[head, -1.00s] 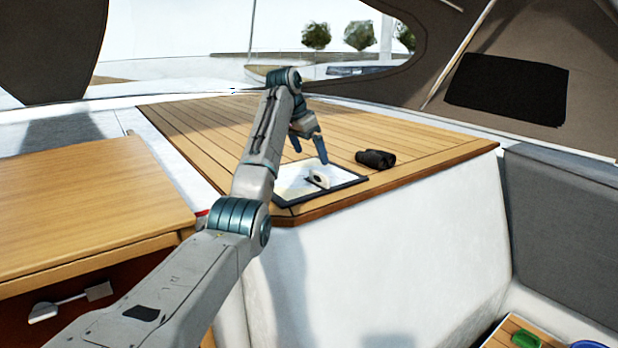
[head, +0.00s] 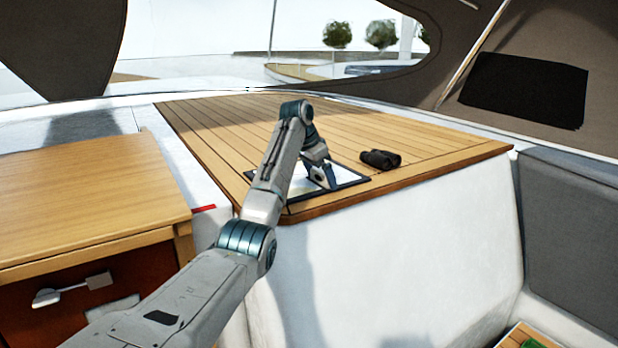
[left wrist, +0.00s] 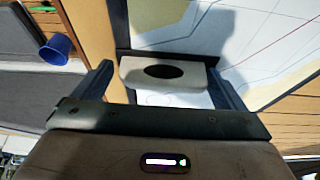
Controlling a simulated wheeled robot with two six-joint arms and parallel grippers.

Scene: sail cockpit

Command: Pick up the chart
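The chart (head: 346,174) is a pale sheet with a dark edge, lying on the wooden deck near its front edge. In the left wrist view the chart (left wrist: 265,45) shows fine lines, and a pale handle (left wrist: 142,70) with a dark oval hole stands on it. My left gripper (head: 328,186) is low over the chart. In the left wrist view my left gripper (left wrist: 165,88) is open, one finger on each side of the handle. Whether a finger touches the handle I cannot tell. My right gripper is not in view.
Black binoculars (head: 380,159) lie on the deck (head: 240,125) just right of the chart. A wooden cabinet top (head: 85,200) is at the left. A blue cup (left wrist: 56,48) shows in the left wrist view. The deck behind the chart is clear.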

